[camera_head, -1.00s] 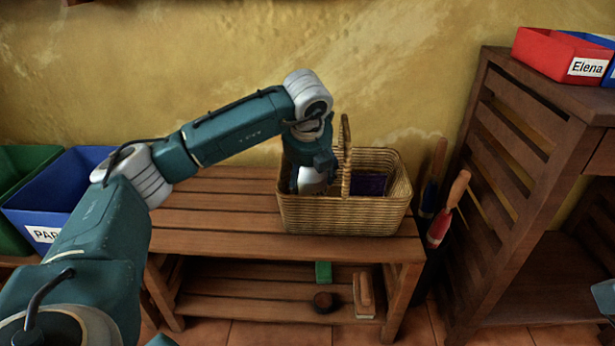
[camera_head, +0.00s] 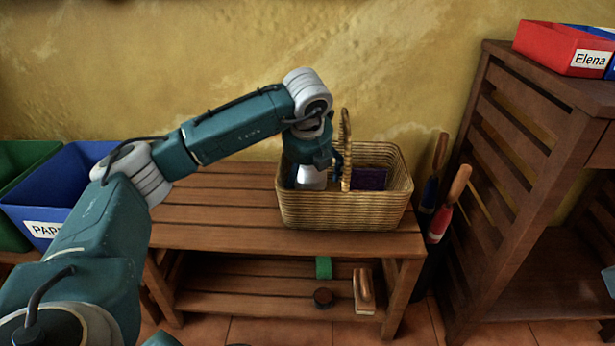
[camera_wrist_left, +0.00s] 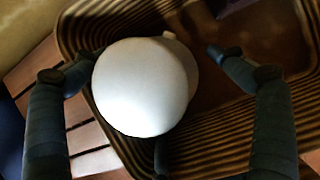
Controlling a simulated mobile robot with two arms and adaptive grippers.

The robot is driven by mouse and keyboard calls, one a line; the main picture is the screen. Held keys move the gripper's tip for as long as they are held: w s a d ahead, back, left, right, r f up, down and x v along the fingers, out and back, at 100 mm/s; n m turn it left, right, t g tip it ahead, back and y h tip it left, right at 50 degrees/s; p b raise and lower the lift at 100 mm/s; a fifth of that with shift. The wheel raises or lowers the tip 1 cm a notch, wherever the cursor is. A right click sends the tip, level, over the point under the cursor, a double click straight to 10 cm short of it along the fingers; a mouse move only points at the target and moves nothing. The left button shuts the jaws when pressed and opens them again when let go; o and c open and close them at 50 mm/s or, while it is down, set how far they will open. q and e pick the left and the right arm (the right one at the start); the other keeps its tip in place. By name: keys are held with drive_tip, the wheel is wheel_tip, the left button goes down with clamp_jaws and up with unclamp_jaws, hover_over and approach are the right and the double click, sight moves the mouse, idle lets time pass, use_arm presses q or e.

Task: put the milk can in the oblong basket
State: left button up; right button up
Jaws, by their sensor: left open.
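The white milk can (camera_head: 312,179) is in the left part of the oblong basket (camera_head: 340,212), left of its upright handle; the basket's front wall hides its lower part. The wicker basket stands on the slatted bench. My left gripper (camera_head: 314,163) is over the can at the basket's left end. In the left wrist view the can (camera_wrist_left: 143,88) shows its round white end between the spread fingers of my left gripper (camera_wrist_left: 150,56). The right finger is clearly apart from it; the left is close beside it. The ribbed basket wall (camera_wrist_left: 95,22) surrounds them.
A dark purple item (camera_head: 369,179) lies in the basket's right part. The bench top (camera_head: 215,215) is clear to the left. Blue (camera_head: 60,190) and green bins stand at the left. Brushes with wooden handles (camera_head: 457,185) and a slatted cabinet (camera_head: 510,150) stand at the right.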

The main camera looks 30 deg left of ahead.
use_arm(q)
drive_tip(key=v, duration=1.2)
drive_tip(key=shift+f, duration=0.1)
